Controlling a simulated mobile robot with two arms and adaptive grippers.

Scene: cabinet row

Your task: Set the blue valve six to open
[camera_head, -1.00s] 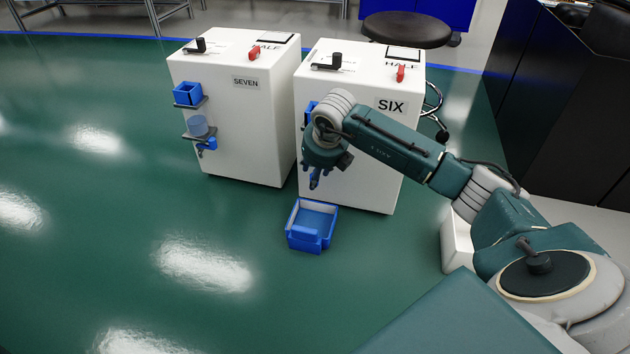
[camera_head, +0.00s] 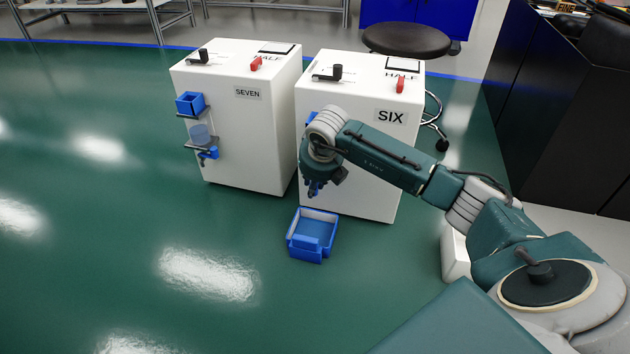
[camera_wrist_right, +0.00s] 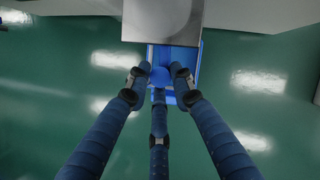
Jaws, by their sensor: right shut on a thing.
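The white cabinet labelled SIX (camera_head: 375,170) stands right of centre in the head view. My right gripper (camera_head: 315,190) is low at its left front face, and my wrist and fingers hide the blue valve there in that view. In the right wrist view, the fingertips of my right gripper (camera_wrist_right: 163,73) are closed in on a rounded blue piece, the blue valve (camera_wrist_right: 161,78), under a grey metal block (camera_wrist_right: 162,20). Its handle direction cannot be told. My left gripper is out of view.
A blue open bin (camera_head: 313,232) lies on the green floor below the gripper. The white cabinet SEVEN (camera_head: 250,140) stands to the left, with its own blue fittings (camera_head: 208,153). A dark stool (camera_head: 406,40) is behind cabinet SIX. The floor at left is clear.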

